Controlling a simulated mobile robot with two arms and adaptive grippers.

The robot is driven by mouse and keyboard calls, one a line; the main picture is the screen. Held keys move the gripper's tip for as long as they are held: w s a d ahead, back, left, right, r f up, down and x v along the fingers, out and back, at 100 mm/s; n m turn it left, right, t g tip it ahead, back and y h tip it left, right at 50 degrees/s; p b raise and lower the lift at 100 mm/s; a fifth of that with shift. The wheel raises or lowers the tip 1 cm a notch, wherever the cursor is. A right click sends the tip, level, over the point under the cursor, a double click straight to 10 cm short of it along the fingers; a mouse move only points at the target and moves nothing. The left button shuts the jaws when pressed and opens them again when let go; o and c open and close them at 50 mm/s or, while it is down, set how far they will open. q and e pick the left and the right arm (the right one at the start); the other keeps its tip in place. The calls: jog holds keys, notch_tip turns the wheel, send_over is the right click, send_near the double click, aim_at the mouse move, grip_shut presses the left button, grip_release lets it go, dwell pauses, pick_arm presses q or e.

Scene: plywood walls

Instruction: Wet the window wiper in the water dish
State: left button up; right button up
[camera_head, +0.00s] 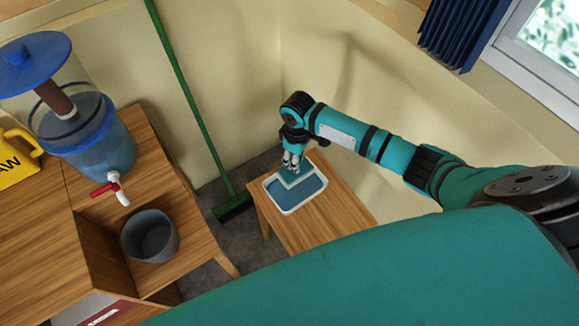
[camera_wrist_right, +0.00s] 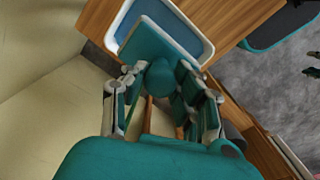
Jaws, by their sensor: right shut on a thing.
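The water dish (camera_head: 316,194) is a white-rimmed tray with blue water on a small wooden table. It also shows at the top of the right wrist view (camera_wrist_right: 202,42). The window wiper (camera_head: 287,174) has a flat teal head with a pale edge. Its head (camera_wrist_right: 150,42) is over the dish, within the rim as seen; I cannot tell how deep it sits in the water. My right gripper (camera_head: 292,158) points down above the dish and is shut on the wiper's teal handle (camera_wrist_right: 160,78). The fingers hide part of the handle. My left gripper is not in view.
The small table (camera_head: 332,222) stands near the wall corner. A green broom (camera_head: 236,205) leans beside it. At left, a wooden shelf unit (camera_head: 190,235) carries a blue water dispenser (camera_head: 85,135) with a red-handled tap and a grey bucket (camera_head: 150,236). A window (camera_head: 545,45) is at upper right.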

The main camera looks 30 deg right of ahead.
jog(key=shift+f+b, duration=1.3)
jog(key=shift+b, duration=0.05)
notch_tip(320, 180, down, 3)
jog(key=b, duration=0.3)
jog(key=shift+r, duration=0.1)
jog(key=shift+f+b, duration=1.05)
jog(key=shift+f, duration=1.15)
pick_arm(q)
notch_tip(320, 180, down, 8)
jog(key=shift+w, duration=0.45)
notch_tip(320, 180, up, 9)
jog(key=p, duration=0.9)
pick_arm(e)
notch_tip(320, 180, up, 8)
jog(key=shift+r, duration=0.1)
